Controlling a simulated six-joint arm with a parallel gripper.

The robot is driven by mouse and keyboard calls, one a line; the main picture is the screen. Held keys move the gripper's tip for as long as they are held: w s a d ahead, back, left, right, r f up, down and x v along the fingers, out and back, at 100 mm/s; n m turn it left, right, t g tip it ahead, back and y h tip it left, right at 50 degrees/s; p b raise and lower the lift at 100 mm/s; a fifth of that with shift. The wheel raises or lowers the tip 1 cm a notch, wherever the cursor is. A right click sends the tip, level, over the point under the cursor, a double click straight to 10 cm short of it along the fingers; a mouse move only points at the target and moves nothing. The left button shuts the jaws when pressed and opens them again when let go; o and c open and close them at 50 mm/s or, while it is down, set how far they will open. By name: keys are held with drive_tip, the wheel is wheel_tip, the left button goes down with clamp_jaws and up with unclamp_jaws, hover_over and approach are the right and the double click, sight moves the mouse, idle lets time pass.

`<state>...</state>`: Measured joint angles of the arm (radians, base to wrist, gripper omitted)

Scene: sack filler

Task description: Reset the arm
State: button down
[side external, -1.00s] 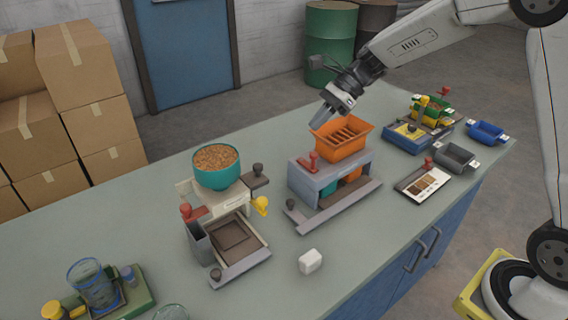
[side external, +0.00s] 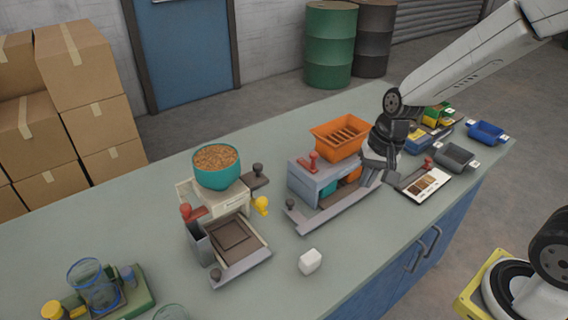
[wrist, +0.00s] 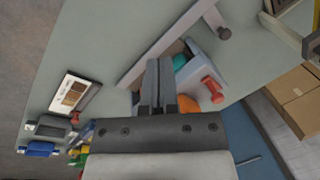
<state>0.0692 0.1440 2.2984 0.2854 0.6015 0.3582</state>
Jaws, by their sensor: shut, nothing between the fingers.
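My gripper (side external: 376,168) hangs low over the bench at the right end of the grey and orange filler station (side external: 318,178). In the wrist view its two fingers (wrist: 158,68) lie together, shut and empty, over the station's long grey rail (wrist: 170,42). In the side view my wrist hides the right end of the station, and the fingertips are hard to make out against the rail. I cannot tell whether they touch it. The orange hopper (side external: 341,125) sits on top of the station. Its red lever (side external: 312,162) also shows in the wrist view (wrist: 212,88).
A second station (side external: 225,222) with a teal bowl of grain (side external: 217,166) stands to the left. A white block (side external: 310,261) lies in front. A sample card (side external: 426,184), a grey bin (side external: 455,156) and a blue bin (side external: 487,132) are right of my gripper. The front middle bench is mostly clear.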

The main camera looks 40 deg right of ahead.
drive_tip(key=s+f+n+t+h, duration=0.1)
drive_tip(key=s+f+n, duration=0.1)
drive_tip(key=s+n, duration=0.3)
drive_tip(key=shift+s+d+n+h, duration=0.25)
drive_tip(key=shift+s+n+h, duration=0.1)
drive_tip(key=shift+n, duration=0.95)
